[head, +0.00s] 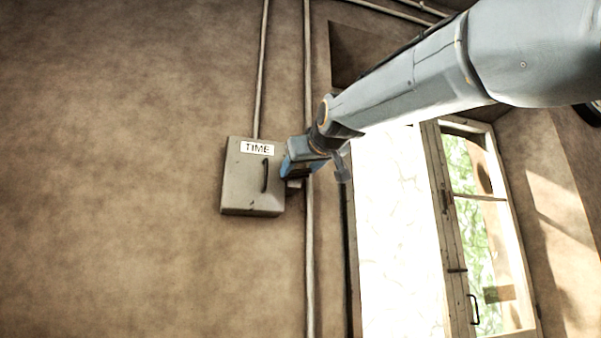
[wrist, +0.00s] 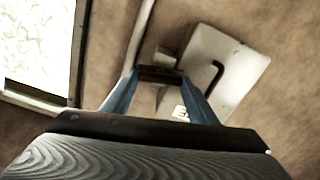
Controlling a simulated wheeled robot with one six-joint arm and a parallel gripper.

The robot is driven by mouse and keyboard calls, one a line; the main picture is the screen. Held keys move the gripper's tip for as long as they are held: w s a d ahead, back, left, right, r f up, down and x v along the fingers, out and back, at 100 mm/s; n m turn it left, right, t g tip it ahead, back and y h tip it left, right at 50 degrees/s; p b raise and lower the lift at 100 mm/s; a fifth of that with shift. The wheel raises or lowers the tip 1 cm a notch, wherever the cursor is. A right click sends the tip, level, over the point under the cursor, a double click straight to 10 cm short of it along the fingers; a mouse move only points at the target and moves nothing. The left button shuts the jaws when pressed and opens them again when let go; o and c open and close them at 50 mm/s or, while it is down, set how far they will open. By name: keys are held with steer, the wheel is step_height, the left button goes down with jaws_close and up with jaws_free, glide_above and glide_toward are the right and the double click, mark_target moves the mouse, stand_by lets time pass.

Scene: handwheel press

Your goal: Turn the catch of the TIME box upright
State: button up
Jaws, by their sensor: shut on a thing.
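The grey TIME box (head: 236,190) hangs on the wall in the head view, its label at the top and a dark upright handle (head: 265,175) on its door. It also shows in the wrist view (wrist: 232,66), with its label partly covered by a finger. My gripper (head: 290,168) is at the box's right side. In the wrist view my gripper (wrist: 159,77) has its two blue fingers shut on a dark short piece, the catch (wrist: 160,73), beside the box's edge. The gripper mostly hides the catch in the head view, and its exact tilt cannot be told.
A thinner pipe (head: 262,70) enters the box from above. A bright window (head: 480,220) is further right. The wall left of the box is bare.

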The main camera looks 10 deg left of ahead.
steer(key=n+b, duration=0.1)
steer(key=n, duration=0.2)
steer(key=shift+a+f+n, duration=0.1)
steer(key=shift+n, duration=0.3)
steer(key=n+b, duration=0.1)
steer(key=n, duration=0.2)
steer(key=shift+s, duration=0.1)
steer(key=n+b, duration=0.1)
steer(key=n, duration=0.4)
steer(key=shift+f, duration=0.1)
steer(key=shift+a+n+b, duration=0.1)
steer(key=shift+n+b, duration=0.3)
steer(key=shift+n, duration=1.3)
steer(key=o, duration=1)
steer(key=shift+o, duration=0.2)
steer(key=shift+s, duration=0.1)
steer(key=b+v, duration=0.3)
steer(key=v, duration=0.4)
steer(key=shift+s, duration=0.35)
